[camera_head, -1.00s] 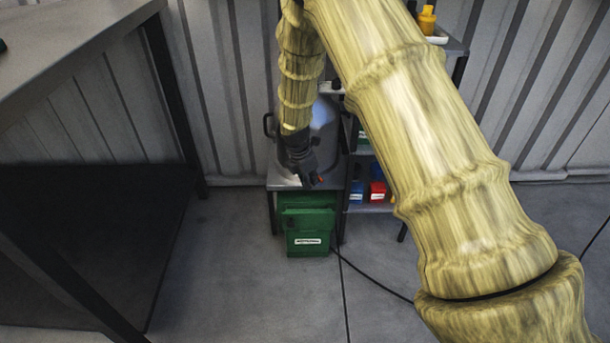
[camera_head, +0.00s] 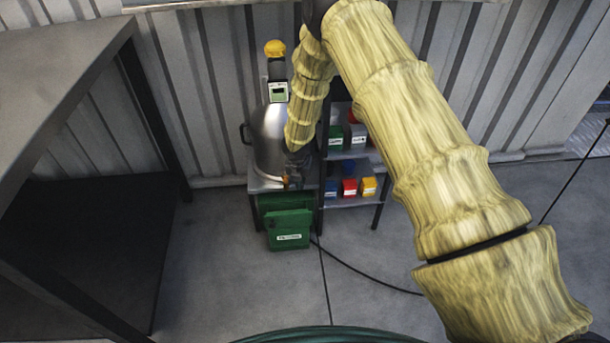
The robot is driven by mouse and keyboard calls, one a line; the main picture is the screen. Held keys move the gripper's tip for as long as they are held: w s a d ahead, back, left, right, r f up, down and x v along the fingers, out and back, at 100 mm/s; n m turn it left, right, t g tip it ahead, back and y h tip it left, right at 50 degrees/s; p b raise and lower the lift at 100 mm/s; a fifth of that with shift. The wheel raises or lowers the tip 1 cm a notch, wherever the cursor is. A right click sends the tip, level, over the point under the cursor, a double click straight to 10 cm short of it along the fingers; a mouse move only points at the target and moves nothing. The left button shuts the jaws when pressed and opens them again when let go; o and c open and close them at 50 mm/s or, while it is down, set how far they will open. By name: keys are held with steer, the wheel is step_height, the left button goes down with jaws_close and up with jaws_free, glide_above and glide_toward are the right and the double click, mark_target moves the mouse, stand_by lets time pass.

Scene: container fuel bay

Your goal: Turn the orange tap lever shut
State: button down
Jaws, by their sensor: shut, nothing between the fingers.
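A silver metal tank (camera_head: 268,138) with a dark side handle stands on a small metal stand against the corrugated wall. My gripper (camera_head: 292,181) is small and dark in this view, low at the tank's front right side. It is shut with nothing in it. My arm comes down over the tank's right side and covers part of it. The orange tap lever cannot be made out clearly; the tap area is hidden by or blurred into my gripper. Whether my gripper touches the lever, I cannot tell.
A green box (camera_head: 289,229) is below the tank. A shelf rack (camera_head: 350,201) with red, blue, yellow and green bins stands to the right. A yellow-topped device (camera_head: 276,72) is behind the tank. A workbench (camera_head: 60,60) fills the left. A cable crosses the open floor.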

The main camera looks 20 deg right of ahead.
steer(key=shift+w+d+n+y+p, duration=0.3)
steer(key=shift+w+d+n+p, duration=0.6)
steer(key=shift+p, duration=0.95)
steer(key=shift+s+d, duration=0.1)
steer(key=shift+d, duration=0.05)
steer(key=s+a+r+p, duration=0.1)
steer(key=s+r+p, duration=0.1)
steer(key=s+r, duration=0.4)
steer(key=v, duration=0.3)
steer(key=shift+w, duration=0.15)
steer(key=shift+a, duration=0.15)
